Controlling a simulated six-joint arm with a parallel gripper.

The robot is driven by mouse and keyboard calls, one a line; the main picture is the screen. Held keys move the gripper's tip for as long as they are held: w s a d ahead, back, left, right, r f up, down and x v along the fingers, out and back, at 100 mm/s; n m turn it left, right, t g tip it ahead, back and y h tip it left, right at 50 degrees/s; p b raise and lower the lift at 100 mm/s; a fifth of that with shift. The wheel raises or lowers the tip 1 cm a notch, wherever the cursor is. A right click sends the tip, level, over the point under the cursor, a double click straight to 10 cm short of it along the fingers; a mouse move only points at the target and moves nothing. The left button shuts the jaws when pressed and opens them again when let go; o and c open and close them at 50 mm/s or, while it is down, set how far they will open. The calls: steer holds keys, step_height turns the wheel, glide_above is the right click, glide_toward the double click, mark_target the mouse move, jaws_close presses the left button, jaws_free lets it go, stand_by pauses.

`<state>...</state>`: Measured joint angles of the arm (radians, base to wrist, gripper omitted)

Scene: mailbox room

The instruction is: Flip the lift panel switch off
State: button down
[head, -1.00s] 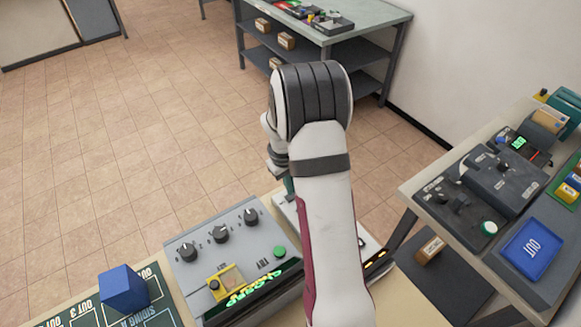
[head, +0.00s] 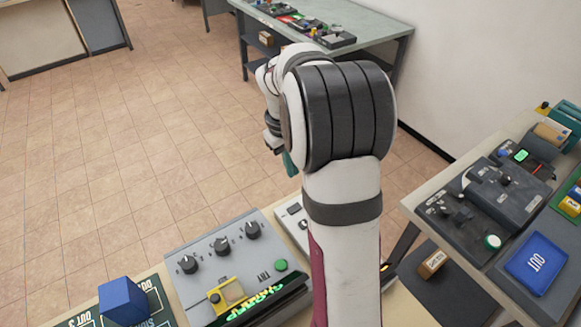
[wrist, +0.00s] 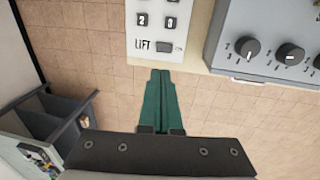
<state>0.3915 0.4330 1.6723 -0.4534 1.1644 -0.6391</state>
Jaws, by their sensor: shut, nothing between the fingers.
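The lift panel (wrist: 148,22) is a white plate at the top of the wrist view, with numbered dark buttons and the word LIFT near its edge. The lift switch (wrist: 164,47) is a small dark rocker beside that word; whether it is on or off I cannot tell. In the head view the panel (head: 291,213) is mostly hidden behind my arm. My gripper (wrist: 161,72) has green fingers, shut and empty. In the wrist view its tips appear just below the switch; I cannot tell their height above it. The gripper also shows in the head view (head: 288,163).
A grey console (head: 222,262) with several knobs stands beside the panel, with a yellow part and a green button. A blue block (head: 123,300) is further left. Open floor lies beyond.

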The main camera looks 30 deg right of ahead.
mark_target(293, 211)
steer(key=f, duration=0.4)
steer(key=d+f, duration=0.1)
steer(key=f, duration=0.9)
steer(key=shift+d, duration=0.35)
steer(key=shift+d+f, duration=0.25)
steer(key=shift+f, duration=0.25)
steer(key=shift+a, duration=0.1)
steer(key=shift+s+a, duration=0.15)
steer(key=shift+a, duration=0.75)
step_height(293, 211, up, 15)
steer(key=a, duration=0.1)
steer(key=shift+w+a+f, duration=0.15)
steer(key=shift+w, duration=0.15)
